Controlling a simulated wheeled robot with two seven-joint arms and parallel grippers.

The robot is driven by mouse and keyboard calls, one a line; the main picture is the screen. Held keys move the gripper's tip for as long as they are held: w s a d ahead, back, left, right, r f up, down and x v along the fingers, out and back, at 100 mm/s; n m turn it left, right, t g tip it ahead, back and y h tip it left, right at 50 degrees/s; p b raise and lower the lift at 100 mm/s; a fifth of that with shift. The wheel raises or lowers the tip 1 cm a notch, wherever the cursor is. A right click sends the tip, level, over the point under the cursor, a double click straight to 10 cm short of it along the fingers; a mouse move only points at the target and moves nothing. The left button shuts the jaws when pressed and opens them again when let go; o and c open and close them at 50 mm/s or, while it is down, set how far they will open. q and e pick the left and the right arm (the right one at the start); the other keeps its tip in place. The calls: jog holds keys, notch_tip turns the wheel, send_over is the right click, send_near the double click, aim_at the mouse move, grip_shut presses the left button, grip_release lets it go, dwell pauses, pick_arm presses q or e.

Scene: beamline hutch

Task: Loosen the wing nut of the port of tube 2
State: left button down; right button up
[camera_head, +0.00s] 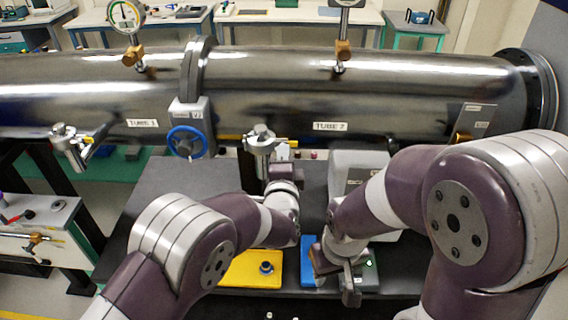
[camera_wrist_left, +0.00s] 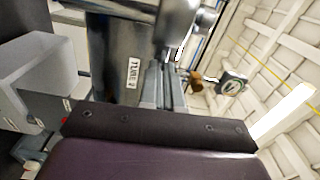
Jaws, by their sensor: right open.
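Tube 2 (camera_head: 400,95) is the right part of the long steel pipe, marked by its label (camera_head: 330,126). The wing nut is too small to make out clearly. My left gripper (camera_head: 284,152) is raised just right of the port. In the left wrist view, its grey fingers (camera_wrist_left: 166,88) point toward the shiny port (camera_wrist_left: 178,25); contact and the gap between them are unclear. My right gripper (camera_head: 352,282) is open, low over the bench.
A blue handwheel valve (camera_head: 186,142) sits left of the port. Tube 1's similar port (camera_head: 70,142) is at far left. A yellow tray (camera_head: 254,270), a blue item (camera_head: 308,262) and a light grey box (camera_head: 358,168) occupy the dark bench (camera_head: 170,185).

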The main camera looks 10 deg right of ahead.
pick_arm(q)
jog(key=shift+a+r+n+b, duration=0.1)
jog(key=shift+n+b, duration=3)
jog(key=shift+n, duration=0.85)
jog(key=shift+a+r+n+b, duration=0.1)
jog(key=shift+n+b, duration=3)
jog(key=shift+n, duration=1.15)
jog(key=c, duration=1.3)
grip_release()
